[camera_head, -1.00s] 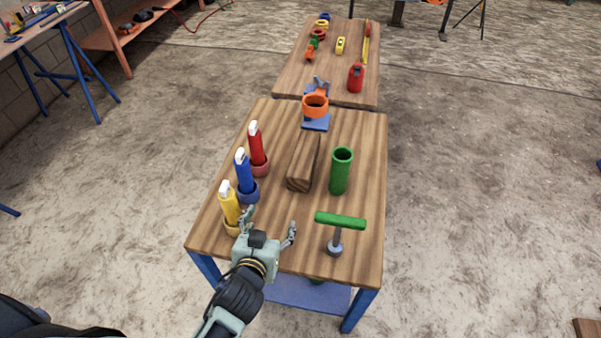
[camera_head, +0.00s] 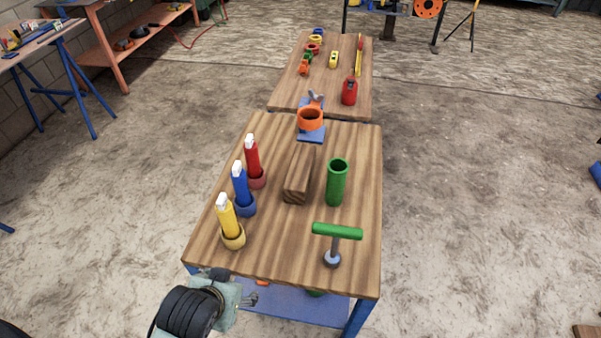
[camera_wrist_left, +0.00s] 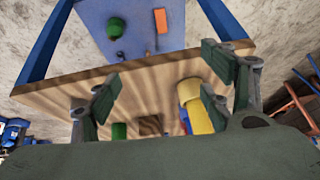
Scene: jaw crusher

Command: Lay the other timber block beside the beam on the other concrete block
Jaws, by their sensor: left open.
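A brown timber block (camera_head: 299,175) lies lengthwise on the near wooden table (camera_head: 285,262). Its end also shows in the left wrist view (camera_wrist_left: 150,125). My left gripper (camera_head: 248,297) is below the table's near left corner, apart from the block. In the left wrist view its two fingers (camera_wrist_left: 168,92) are spread, with nothing held between them. My right gripper is in neither view. I cannot make out a concrete block or a beam in these frames.
A green cylinder (camera_head: 337,182) and a green T-handle (camera_head: 337,231) stand right. A brown wooden piece (camera_head: 587,331) is cut off lower right.

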